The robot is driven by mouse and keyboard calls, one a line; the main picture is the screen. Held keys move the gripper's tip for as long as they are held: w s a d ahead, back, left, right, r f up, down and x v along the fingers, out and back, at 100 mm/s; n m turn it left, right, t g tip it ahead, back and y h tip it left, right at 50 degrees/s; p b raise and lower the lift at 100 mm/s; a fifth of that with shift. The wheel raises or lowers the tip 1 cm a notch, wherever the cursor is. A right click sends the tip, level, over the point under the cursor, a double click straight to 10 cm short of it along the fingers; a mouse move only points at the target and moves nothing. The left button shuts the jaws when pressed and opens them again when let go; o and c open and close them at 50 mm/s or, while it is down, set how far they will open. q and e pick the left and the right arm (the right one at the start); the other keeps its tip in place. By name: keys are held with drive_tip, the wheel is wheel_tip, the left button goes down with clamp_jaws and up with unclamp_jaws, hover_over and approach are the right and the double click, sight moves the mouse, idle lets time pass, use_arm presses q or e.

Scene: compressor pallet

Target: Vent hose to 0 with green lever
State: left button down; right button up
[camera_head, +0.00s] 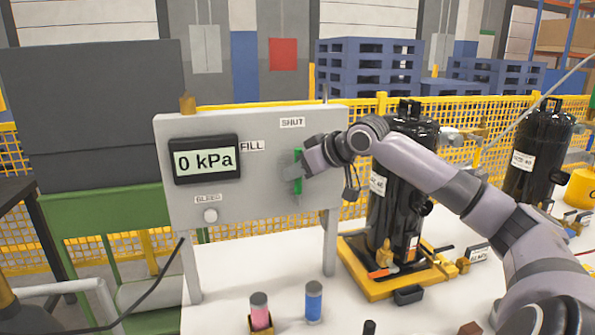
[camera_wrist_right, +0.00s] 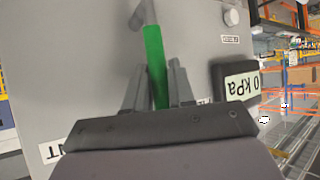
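The green lever (camera_head: 298,170) is on the front of a grey panel (camera_head: 250,195) and looks roughly upright in the head view. My right gripper (camera_head: 297,172) is at the lever, reaching in from the right. In the right wrist view the lever (camera_wrist_right: 156,70) runs between the two fingers (camera_wrist_right: 158,75), with what look like narrow gaps beside it. The panel display (camera_head: 205,160) reads 0 kPa; part of it shows in the wrist view (camera_wrist_right: 241,86). Labels read SHUT (camera_head: 292,122) above the lever, FILL (camera_head: 251,146) and BLEED (camera_head: 208,198) to its left. My left gripper is out of view.
A white knob (camera_head: 210,215) sits below BLEED. A black tank (camera_head: 385,215) on a yellow base (camera_head: 375,290) stands right of the panel, behind my right arm. Pink (camera_head: 260,312) and blue (camera_head: 314,300) cylinders stand in front. White table surface is bare between panel and cylinders.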

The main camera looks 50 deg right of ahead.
drive_tip(key=shift+s, duration=0.1)
idle(0.3)
drive_tip(key=b+v, duration=0.4)
drive_tip(key=v, duration=0.3)
idle(0.3)
idle(0.5)
